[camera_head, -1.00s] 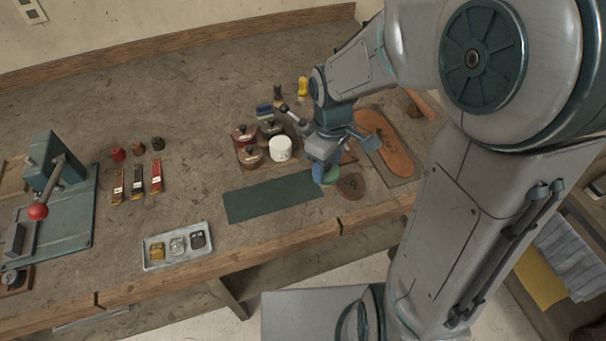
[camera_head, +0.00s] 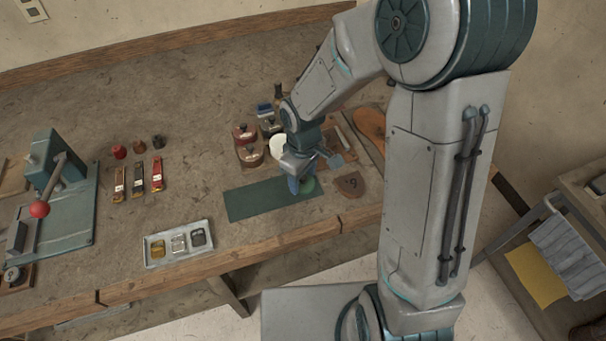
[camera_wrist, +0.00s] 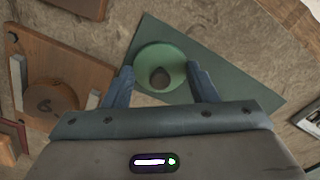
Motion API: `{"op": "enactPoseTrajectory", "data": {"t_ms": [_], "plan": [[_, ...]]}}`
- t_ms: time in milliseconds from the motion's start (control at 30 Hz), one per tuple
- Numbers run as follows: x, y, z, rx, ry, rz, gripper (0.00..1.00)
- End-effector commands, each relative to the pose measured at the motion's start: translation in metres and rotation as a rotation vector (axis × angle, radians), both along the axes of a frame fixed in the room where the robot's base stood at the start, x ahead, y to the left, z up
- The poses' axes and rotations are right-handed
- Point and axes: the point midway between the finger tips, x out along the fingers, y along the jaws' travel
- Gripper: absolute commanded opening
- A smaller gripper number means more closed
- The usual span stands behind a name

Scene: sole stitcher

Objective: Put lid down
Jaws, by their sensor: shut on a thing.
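My gripper (camera_head: 300,184) is shut on the round green lid (camera_head: 309,186), which has a dark knob in its middle. In the wrist view the lid (camera_wrist: 174,56) shows between the two blue fingers of my gripper (camera_wrist: 161,80). The lid is over the right end of the dark green mat (camera_head: 250,202); whether it touches the mat I cannot tell. The mat (camera_wrist: 228,72) also shows beneath and beside the lid in the wrist view. A white jar (camera_head: 277,146) stands behind my gripper, partly hidden by it.
Brown jars (camera_head: 249,154) stand behind the mat. A brown marked piece (camera_head: 351,184) lies right of the lid. A metal tray (camera_head: 178,242) lies front left. A green press (camera_head: 50,175) with a red knob stands far left. The bench's front edge (camera_head: 270,252) is close to the mat.

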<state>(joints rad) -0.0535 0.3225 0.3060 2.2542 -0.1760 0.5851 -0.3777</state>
Motion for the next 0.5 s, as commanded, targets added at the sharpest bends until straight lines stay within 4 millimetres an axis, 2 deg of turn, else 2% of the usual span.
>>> {"op": "enactPoseTrajectory", "data": {"t_ms": [100, 133, 167, 500], "plan": [[0.0001, -0.0001, -0.0046, 0.0, 0.0, 0.0, 0.31], [0.0001, -0.0001, -0.0044, 0.0, 0.0, 0.0, 0.55], [0.0001, -0.0001, -0.0034, 0.0, 0.0, 0.0, 0.61], [0.0002, -0.0001, -0.0003, 0.0, 0.0, 0.0, 0.61]]}}
